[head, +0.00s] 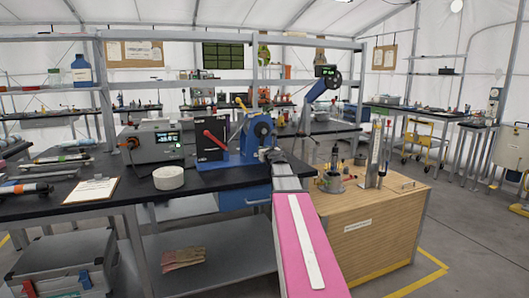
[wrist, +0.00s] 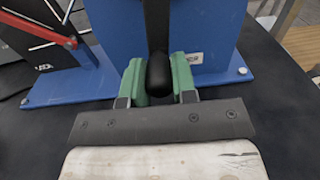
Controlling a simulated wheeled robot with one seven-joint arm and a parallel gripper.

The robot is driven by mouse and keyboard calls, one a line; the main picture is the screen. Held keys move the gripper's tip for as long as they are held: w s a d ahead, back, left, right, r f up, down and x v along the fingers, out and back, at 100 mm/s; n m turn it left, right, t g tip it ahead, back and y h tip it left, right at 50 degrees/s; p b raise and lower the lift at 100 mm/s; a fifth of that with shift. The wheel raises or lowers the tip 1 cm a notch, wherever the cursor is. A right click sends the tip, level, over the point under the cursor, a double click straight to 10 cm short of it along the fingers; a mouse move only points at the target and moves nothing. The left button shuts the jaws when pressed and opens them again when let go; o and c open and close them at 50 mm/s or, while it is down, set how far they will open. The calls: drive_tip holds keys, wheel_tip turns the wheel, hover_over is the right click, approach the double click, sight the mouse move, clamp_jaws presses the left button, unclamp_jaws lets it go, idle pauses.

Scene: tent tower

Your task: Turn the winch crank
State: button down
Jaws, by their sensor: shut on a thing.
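The winch (head: 258,133) is a blue stand bolted to the black bench, with a round drum part on top. In the wrist view its blue plate (wrist: 212,42) fills the upper middle. The crank handle (wrist: 159,72) is a black rod with a rounded grip, hanging down in front of the plate. My gripper (wrist: 160,80) has green finger pads, one on each side of the handle, and is shut on it. In the head view my gripper (head: 271,155) is small at the winch, and the handle cannot be made out there.
A black panel with a red lever (head: 215,139) stands just left of the winch. A grey machine (head: 152,143), a white roll (head: 168,178) and a clipboard (head: 92,190) are further left. A wooden crate (head: 365,238) with tools stands right of my arm.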

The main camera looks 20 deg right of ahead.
drive_tip(key=c, duration=0.9)
unclamp_jaws()
drive_tip(key=s, duration=1)
drive_tip(key=shift+s, duration=0.4)
